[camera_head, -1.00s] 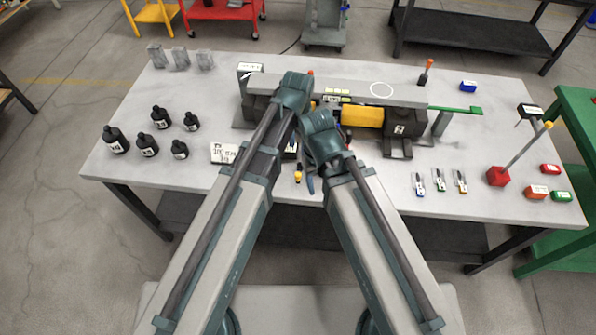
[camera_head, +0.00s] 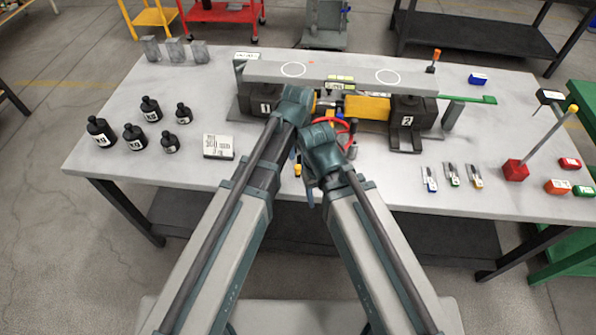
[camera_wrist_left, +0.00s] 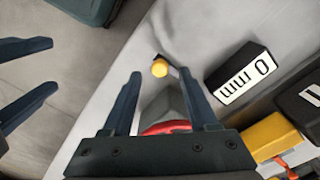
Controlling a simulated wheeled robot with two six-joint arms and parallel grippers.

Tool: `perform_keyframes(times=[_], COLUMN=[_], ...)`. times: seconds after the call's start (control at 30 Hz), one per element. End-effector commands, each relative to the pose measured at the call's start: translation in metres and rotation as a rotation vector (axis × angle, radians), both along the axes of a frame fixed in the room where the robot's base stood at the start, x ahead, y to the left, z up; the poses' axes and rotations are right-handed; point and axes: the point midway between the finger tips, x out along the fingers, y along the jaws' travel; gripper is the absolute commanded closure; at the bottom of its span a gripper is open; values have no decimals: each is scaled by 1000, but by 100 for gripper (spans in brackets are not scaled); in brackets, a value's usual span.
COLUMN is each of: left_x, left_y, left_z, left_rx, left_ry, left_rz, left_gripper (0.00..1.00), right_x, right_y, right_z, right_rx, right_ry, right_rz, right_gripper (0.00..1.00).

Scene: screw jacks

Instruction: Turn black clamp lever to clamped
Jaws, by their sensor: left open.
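A small black piece with a yellow knob (camera_wrist_left: 160,69), which looks like the clamp lever, shows in the left wrist view. The knob also shows in the head view (camera_head: 298,170), left of my right wrist. My left gripper (camera_wrist_left: 160,78) is open, with a finger on each side of the knob in the picture; I cannot tell whether it touches. A grey part with a red rim (camera_wrist_left: 166,127) lies behind, between the fingers. My right gripper (camera_wrist_left: 50,65) shows at the left edge of that view, its two fingers apart and empty. In the head view my arms hide most of this spot.
A grey beam (camera_head: 440,88) lies across black supports, with a yellow body (camera_head: 367,107) and red handwheel (camera_head: 345,125) below. A labelled box (camera_head: 218,147) and several black bottles (camera_head: 135,137) stand left. Small tools (camera_head: 453,177) lie right. The front table surface is mostly clear.

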Motion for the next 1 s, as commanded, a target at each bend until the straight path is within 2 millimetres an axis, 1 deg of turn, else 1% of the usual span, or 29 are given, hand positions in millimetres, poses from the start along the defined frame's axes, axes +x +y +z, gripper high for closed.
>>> perform_keyframes(times=[0.03, 0.2, 0.53, 0.57, 0.6, 0.87, 0.9, 1.0], left_x=[0, 0, 0, 0, 0, 0, 0, 0], left_y=[0, 0, 0, 0, 0, 0, 0, 0], left_z=[-14, -26, -26, -26, -26, -26, -26, -26], left_rx=[0, 0, 0, 0, 0, 0, 0, 0], left_ry=[0, 0, 0, 0, 0, 0, 0, 0], left_rz=[0, 0, 0, 0, 0, 0, 0, 0], left_gripper=[41, 41, 41, 44, 51, 98, 100, 100], right_x=[0, 0, 0, 0, 0, 0, 0, 0], right_y=[0, 0, 0, 0, 0, 0, 0, 0], right_z=[-14, -26, -26, -26, -26, -26, -26, -26], right_rx=[0, 0, 0, 0, 0, 0, 0, 0], right_ry=[0, 0, 0, 0, 0, 0, 0, 0], right_rz=[0, 0, 0, 0, 0, 0, 0, 0], right_gripper=[40, 40, 40, 40, 40, 40, 40, 40])
